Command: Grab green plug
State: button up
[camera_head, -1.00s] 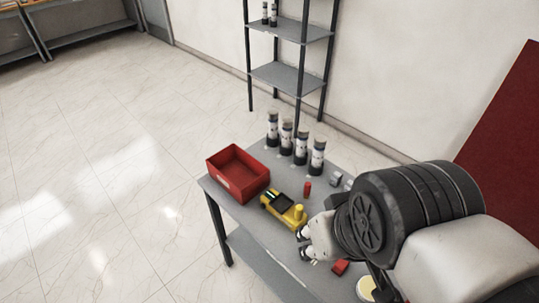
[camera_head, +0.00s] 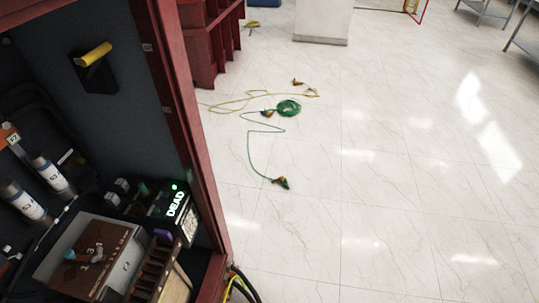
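A green cable (camera_head: 249,153) lies on the floor in the head view. Its near end carries a small dark green and yellowish plug or clamp (camera_head: 281,183), too small to make out in detail. Its far end runs to a green coil (camera_head: 288,108), with another small yellowish clamp (camera_head: 267,114) beside it. My gripper is not in view, so its state and its distance from the plug do not show.
An open cabinet with a red frame (camera_head: 190,140) fills the left side. Inside are a yellow handle (camera_head: 95,54), a brown-topped box (camera_head: 95,255) and a device lit "DEAD" (camera_head: 175,205). A yellow cable (camera_head: 245,98) lies beyond. Floor to the right is clear.

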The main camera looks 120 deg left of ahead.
aim_at(140, 185)
jog(key=u, duration=4.8)
jog(key=i+l+u, duration=0.2)
jog(key=l+u, duration=0.15)
jog(key=i+l+u, duration=0.1)
jog(key=l+u, duration=0.25)
jog(key=i+l+u, duration=0.1)
jog(key=l+u, duration=0.6)
jog(key=l, duration=0.15)
jog(key=i, duration=0.5)
